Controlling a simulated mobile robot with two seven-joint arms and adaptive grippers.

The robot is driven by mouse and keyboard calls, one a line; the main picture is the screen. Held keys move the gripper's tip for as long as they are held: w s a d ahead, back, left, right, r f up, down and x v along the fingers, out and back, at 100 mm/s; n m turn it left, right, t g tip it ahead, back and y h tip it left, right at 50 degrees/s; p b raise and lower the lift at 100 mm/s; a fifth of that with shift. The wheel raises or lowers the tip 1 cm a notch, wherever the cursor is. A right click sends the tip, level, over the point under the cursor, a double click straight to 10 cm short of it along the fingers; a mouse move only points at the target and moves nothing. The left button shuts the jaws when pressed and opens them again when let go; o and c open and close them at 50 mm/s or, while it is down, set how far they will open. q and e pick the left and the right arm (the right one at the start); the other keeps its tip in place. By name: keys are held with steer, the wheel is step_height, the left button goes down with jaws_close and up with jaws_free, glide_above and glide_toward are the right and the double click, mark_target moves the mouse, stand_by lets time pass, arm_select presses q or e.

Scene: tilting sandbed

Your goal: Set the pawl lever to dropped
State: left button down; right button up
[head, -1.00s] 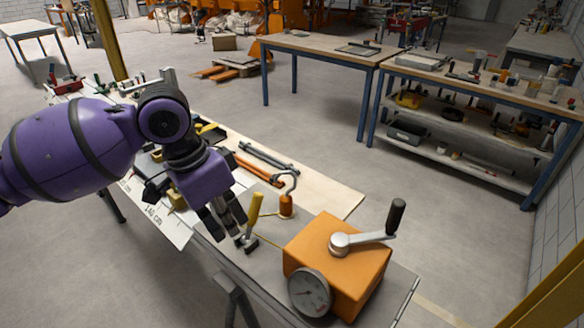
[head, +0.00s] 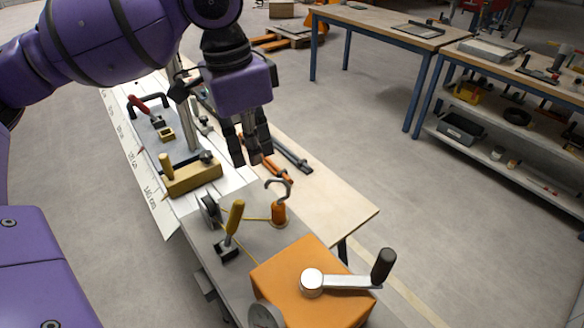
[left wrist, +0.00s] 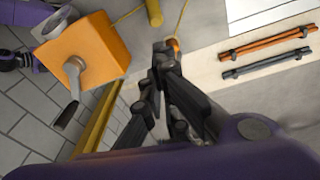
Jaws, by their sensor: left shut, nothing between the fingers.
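The pawl lever, with a yellow handle (head: 236,216) on a small dark base, stands steeply upright with its top leaning slightly right, on the grey plate left of the orange winch box (head: 303,274). My left gripper (head: 248,160) shows beyond the lever in the head view, apart from it, with its fingers pointing down. The fingers are shut and empty. In the left wrist view the fingertips (left wrist: 164,50) are close together, and a yellow rod end (left wrist: 154,12), perhaps the handle, shows at the top edge. My right gripper is out of view.
An orange weight with a hook (head: 279,207) stands right of the lever, beside a yellow cord. A crank (head: 345,281) sits on the winch box. A pulley wheel (head: 210,209) and a yellow block (head: 193,178) are left of the lever.

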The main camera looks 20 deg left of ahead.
arm_select(q)
steer(key=shift+s+a, duration=0.1)
steer(key=shift+s, duration=0.05)
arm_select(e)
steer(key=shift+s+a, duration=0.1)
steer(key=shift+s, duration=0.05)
arm_select(q)
steer(key=shift+f, duration=0.15)
